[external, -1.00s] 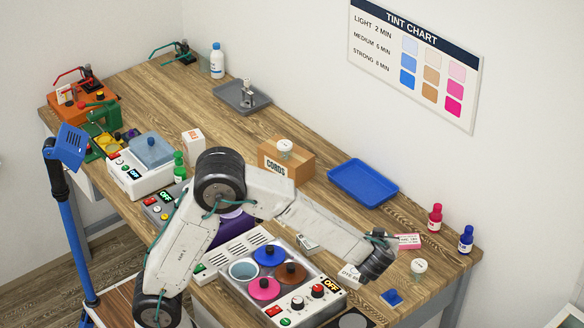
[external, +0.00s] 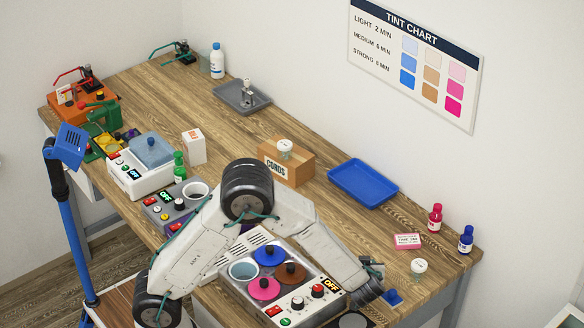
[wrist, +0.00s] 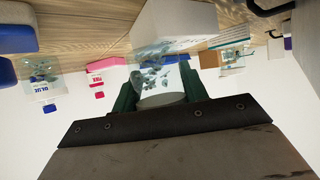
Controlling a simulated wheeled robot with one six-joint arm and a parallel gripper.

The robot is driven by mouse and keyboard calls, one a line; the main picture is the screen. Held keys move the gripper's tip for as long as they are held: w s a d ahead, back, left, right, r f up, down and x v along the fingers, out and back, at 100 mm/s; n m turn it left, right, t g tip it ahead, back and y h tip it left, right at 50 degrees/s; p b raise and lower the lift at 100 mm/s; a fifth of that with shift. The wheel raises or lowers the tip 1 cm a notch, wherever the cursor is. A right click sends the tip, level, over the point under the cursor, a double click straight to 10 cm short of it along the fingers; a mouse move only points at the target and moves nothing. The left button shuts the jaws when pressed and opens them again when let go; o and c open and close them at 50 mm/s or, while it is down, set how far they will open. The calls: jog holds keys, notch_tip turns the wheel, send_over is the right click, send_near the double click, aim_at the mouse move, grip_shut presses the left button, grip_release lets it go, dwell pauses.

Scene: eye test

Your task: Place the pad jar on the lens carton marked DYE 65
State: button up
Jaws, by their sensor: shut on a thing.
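In the wrist view, which is upside down, my gripper (wrist: 158,88) has its green fingers shut on the clear pad jar (wrist: 152,72), with grey-blue pads inside and a grey lid. A white carton (wrist: 175,24) is right at the jar's base end; its marking is not legible, and I cannot tell whether they touch. In the external view, my gripper (external: 370,284) is low at the bench's front right, and my arm hides the held jar and the white carton there.
Another clear jar (external: 418,267) stands at the right, near a blue square (external: 393,298). Behind are a pink carton (external: 407,241), red bottle (external: 435,217), blue bottle (external: 466,239) and blue tray (external: 362,183). A jar (external: 285,149) tops the CORDS box (external: 295,167). A pot warmer (external: 318,276) lies left.

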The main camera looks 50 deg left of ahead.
jog(key=shift+f, duration=0.1)
jog(key=o, duration=1)
